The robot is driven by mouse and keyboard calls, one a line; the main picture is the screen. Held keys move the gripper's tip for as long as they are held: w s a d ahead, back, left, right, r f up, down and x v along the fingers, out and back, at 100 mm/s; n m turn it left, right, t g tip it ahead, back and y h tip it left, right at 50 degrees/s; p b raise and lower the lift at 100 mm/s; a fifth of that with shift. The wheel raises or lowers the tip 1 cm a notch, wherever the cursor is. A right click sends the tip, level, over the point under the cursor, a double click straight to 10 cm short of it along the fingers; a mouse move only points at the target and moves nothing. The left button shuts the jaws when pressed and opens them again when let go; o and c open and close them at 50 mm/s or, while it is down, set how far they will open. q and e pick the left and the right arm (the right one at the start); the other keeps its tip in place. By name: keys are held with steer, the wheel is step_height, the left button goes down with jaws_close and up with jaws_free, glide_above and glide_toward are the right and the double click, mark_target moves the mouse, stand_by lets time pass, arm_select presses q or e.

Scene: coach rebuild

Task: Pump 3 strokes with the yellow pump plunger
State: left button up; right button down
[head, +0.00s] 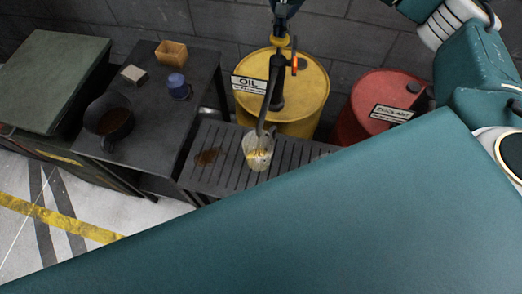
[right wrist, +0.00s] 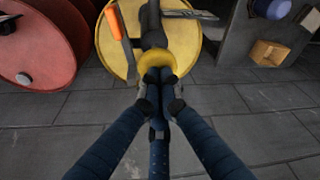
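The yellow pump plunger (head: 279,42) stands upright on top of the pump over the yellow oil drum (head: 309,75). My right gripper (head: 282,18) is at the plunger's top, its fingers drawn together on it. In the right wrist view the fingertips (right wrist: 160,80) meet at the yellow plunger (right wrist: 186,55); the exact contact is partly hidden by the fingers. The dark pump spout (head: 267,108) curves down to a clear jug (head: 258,154) with some amber oil in it. My left gripper is not in view.
The jug stands on a slatted grate (head: 228,174) beside a brown stain. A red coolant drum (head: 372,98) stands right of the oil drum.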

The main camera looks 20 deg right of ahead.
mark_target(280, 42)
steer(key=shift+s+f+b, duration=0.15)
steer(key=shift+f+b, duration=1.1)
steer(key=shift+f, duration=0.8)
steer(key=shift+f+b, duration=0.3)
steer(key=shift+f, duration=0.1)
steer(key=shift+r, duration=0.15)
steer(key=shift+w+p+v, duration=0.25)
steer(key=shift+p+v, duration=0.55)
steer(key=shift+v, duration=0.4)
steer(key=shift+w+p+v, duration=0.25)
steer(key=shift+p+v, duration=0.5)
steer(key=shift+v, duration=0.45)
steer(key=shift+w+p+v, duration=0.25)
steer(key=shift+p+v, duration=0.55)
steer(key=shift+v, duration=0.4)
steer(key=shift+w+r, duration=0.15)
steer(key=shift+r, duration=0.05)
steer(key=shift+f, duration=0.2)
